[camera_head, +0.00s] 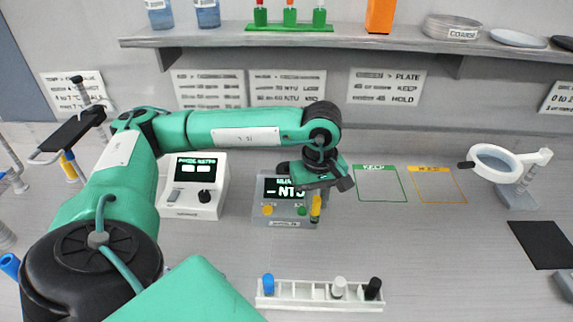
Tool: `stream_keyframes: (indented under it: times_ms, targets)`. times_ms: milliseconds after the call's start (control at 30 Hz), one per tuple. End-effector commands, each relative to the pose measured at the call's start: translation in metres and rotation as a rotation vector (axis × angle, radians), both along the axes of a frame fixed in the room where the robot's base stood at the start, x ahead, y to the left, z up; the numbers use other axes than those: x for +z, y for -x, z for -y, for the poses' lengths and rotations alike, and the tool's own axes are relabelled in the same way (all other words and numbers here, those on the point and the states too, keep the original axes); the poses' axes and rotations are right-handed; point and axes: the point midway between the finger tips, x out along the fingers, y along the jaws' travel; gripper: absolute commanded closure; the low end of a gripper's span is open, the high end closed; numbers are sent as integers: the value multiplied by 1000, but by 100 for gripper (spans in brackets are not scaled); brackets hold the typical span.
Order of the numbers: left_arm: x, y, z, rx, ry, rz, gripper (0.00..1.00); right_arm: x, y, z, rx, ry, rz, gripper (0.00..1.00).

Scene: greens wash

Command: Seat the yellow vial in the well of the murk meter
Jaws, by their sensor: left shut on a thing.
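The murk meter (259,221) is a grey box with a dark screen reading "NTU", standing on the bench mid-picture. My left gripper (317,188) is over its right side, pointing down, and covers part of the screen. It is shut on the yellow vial (316,208), which hangs upright below the fingers at the meter's right edge. The fingertips are small and partly hidden. The well is hidden, and I cannot tell whether the vial's lower end is inside it. My right gripper is not in view.
A white rack (318,303) with blue, white and black capped vials is at the front. A second white meter (181,211) stands left. Green (379,196) and orange (436,197) outlined areas and a magnifier (494,162) are right. A shelf (400,42) runs above. Bench right of the meter is clear.

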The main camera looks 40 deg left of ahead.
Motion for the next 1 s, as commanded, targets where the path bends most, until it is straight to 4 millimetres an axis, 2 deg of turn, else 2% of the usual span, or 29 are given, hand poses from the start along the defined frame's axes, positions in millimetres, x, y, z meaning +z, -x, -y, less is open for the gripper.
stream_keyframes:
  times_ms: [300, 500, 633, 767, 1000]
  targets:
    - [16, 26, -43, 516, -16, -5, 100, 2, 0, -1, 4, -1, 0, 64]
    - [23, 37, -57, 719, -24, -4, 100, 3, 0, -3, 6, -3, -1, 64]
    - [25, 38, -62, 775, -27, -3, 100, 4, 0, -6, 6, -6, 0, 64]
    - [27, 25, -74, 793, -27, -3, 100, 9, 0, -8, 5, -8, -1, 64]
    - [28, -24, -114, 792, -26, -2, 100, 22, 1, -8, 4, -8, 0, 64]
